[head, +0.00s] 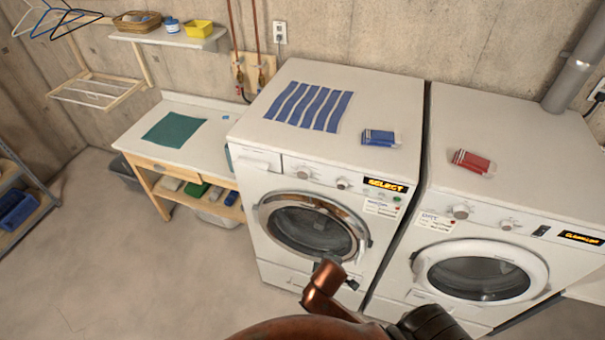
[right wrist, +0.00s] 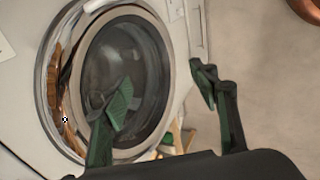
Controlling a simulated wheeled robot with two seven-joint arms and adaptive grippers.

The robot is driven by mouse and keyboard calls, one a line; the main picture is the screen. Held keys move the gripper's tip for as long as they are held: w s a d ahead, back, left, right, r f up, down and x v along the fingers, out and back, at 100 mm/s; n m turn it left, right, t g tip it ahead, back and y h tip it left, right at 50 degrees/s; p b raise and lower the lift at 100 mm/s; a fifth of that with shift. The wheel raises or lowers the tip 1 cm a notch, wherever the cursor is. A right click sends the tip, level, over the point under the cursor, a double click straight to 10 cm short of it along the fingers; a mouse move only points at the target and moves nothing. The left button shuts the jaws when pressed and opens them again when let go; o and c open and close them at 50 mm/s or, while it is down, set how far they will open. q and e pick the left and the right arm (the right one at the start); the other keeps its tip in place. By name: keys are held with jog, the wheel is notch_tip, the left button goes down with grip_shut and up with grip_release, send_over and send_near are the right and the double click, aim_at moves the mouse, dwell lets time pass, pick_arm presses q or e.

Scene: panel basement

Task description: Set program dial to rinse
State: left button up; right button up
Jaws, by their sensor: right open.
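The left white machine (head: 275,230) has two round knobs on its front panel, a left one (head: 303,172) and a right one (head: 342,183). A display (head: 384,185) beside them reads "SELECT". The settings marked around the knobs are too small to read. The chrome-rimmed round door (head: 312,226) below looks shut. In the right wrist view my right gripper (right wrist: 160,95) is open and empty, its green-padded fingers spread in front of this door (right wrist: 125,75). No knob shows in that view. My left gripper is not in view.
A second white machine (head: 400,270) with knobs and a round door stands at the right. A striped cloth (head: 309,105), a blue packet (head: 378,137) and a red packet (head: 473,162) lie on the machine tops. A bench (head: 190,112) stands left; floor in front is clear.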

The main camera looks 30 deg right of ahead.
jog(key=w+r+n+t+h, duration=0.35)
jog(key=w+r+n, duration=0.4)
jog(key=w, duration=0.35)
jog(key=n+t+h, duration=0.5)
jog(key=n+h, duration=0.1)
jog(key=n, duration=0.3)
send_near(303, 175)
jog(key=w+d, duration=0.1)
jog(key=shift+m+y, duration=0.25)
jog(key=x, duration=0.2)
jog(key=p+x, duration=0.1)
jog(key=x, duration=0.1)
jog(key=p+x, duration=0.1)
jog(key=x, duration=0.1)
jog(key=shift+d+r, duration=0.1)
jog(key=shift+r, duration=0.25)
jog(key=shift+w+d+f, duration=0.15)
jog(key=shift+w+d, duration=0.25)
jog(key=shift+c, duration=0.6)
jog(key=c, duration=1)
jog(key=shift+c, duration=0.2)
